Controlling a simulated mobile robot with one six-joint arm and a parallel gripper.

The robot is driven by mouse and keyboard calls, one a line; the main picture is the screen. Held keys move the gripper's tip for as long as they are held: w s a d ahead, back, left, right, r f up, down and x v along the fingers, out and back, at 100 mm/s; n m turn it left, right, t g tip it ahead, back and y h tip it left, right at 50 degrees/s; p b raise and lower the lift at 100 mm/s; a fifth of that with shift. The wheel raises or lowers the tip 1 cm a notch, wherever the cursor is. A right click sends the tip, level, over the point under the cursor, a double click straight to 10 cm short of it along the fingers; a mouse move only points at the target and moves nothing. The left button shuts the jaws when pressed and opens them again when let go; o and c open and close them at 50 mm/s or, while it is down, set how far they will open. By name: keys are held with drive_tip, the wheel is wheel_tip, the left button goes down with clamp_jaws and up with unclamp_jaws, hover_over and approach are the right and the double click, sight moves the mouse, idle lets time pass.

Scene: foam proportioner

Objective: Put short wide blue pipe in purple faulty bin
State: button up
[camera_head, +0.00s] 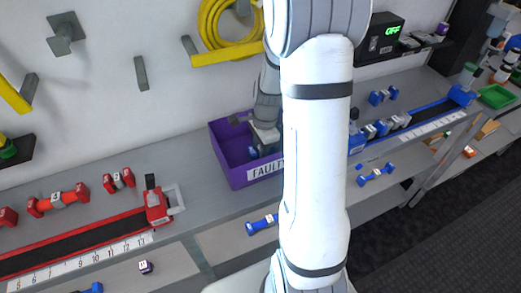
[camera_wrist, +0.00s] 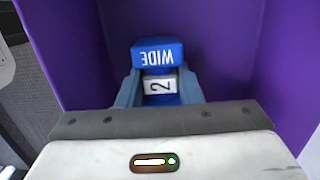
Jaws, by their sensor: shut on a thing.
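The purple bin labelled FAULTY (camera_head: 233,172) stands on the grey bench in the middle of the head view. Its purple walls (camera_wrist: 222,45) fill most of the wrist view. My gripper (camera_wrist: 160,90) is shut on a blue pipe (camera_wrist: 157,52) with the word WIDE on its end and a white label with a 2. The gripper and pipe are inside the bin's opening. In the head view, my gripper (camera_head: 264,140) reaches down into the bin, and a bit of blue shows beside it. Whether the pipe touches the bin floor I cannot tell.
A red rail fixture (camera_head: 158,205) with red pipes (camera_head: 58,200) lies to the left. A blue rail fixture (camera_head: 462,95) and several blue pipes (camera_head: 383,96) lie to the right. Another blue piece (camera_head: 262,224) lies in front of the bin. A yellow hose (camera_head: 225,25) hangs behind.

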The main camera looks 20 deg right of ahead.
drive_tip(key=shift+f, duration=0.6)
drive_tip(key=shift+f, duration=0.1)
drive_tip(key=o, duration=1)
drive_tip(key=shift+o, duration=0.2)
wheel_tip(320, 180, up, 12)
drive_tip(key=d, duration=0.1)
drive_tip(key=s+a+r+n+t, duration=0.1)
drive_tip(key=s+a+r+n, duration=0.1)
drive_tip(key=s+n, duration=0.3)
drive_tip(key=s+a+r+n+t+h, duration=0.1)
drive_tip(key=s+a+r+n, duration=0.1)
drive_tip(key=s+a+n, duration=0.2)
drive_tip(key=s+a+r+n+t, duration=0.1)
drive_tip(key=s+a+r+n, duration=0.2)
drive_tip(key=s+n, duration=0.3)
drive_tip(key=shift+s+a+n, duration=0.3)
drive_tip(key=shift+a+n, duration=0.15)
drive_tip(key=shift+n, duration=1.05)
